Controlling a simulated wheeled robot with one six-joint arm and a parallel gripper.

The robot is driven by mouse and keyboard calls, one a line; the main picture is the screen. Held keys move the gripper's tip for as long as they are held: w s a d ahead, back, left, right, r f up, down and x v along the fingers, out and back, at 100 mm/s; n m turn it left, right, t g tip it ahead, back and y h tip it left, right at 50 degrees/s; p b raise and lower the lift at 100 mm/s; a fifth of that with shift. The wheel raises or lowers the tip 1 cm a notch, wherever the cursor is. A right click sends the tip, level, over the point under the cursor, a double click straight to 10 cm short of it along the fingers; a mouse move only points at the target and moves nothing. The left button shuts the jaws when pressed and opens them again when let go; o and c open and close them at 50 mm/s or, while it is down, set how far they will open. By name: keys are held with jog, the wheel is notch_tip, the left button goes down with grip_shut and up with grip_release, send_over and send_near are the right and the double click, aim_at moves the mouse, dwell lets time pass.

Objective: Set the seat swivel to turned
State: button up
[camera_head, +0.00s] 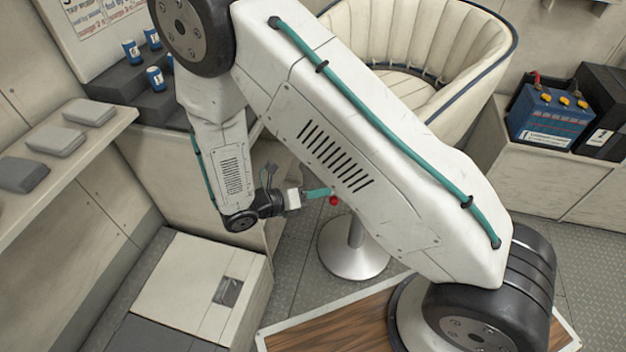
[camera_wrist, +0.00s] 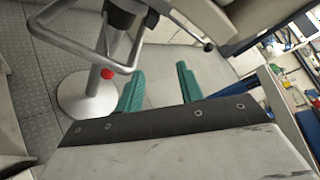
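The seat (camera_head: 440,50) is a cream bucket chair with dark blue piping, standing on a silver pedestal with a round base (camera_head: 352,262). My arm hides its lower part in the head view. A red knob (camera_head: 334,201) shows beside the pedestal; in the wrist view the red knob (camera_wrist: 107,73) lies just left of my left finger. A thin lever with a dark knob (camera_wrist: 208,46) shows beyond the right finger. My gripper (camera_head: 318,193) is near the red knob. In the wrist view its teal fingers (camera_wrist: 158,72) are apart with nothing held between them.
A metal loop (camera_wrist: 85,62) surrounds the pedestal column in the wrist view, close to my fingers. A blue battery (camera_head: 548,116) sits on the right bench. A shelf with grey blocks (camera_head: 55,140) is at left. A pale locker (camera_head: 190,285) stands below it.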

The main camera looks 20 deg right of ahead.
aim_at(313, 178)
jog(key=w+a+f+n+t, duration=0.3)
jog(key=w+f+n+t, duration=0.3)
jog(key=n, duration=0.6)
jog(key=shift+y, duration=0.4)
jog(key=x, duration=0.7)
jog(key=shift+w+d+r, duration=0.1)
jog(key=shift+w+r, duration=0.1)
jog(key=shift+w, duration=0.1)
grip_shut()
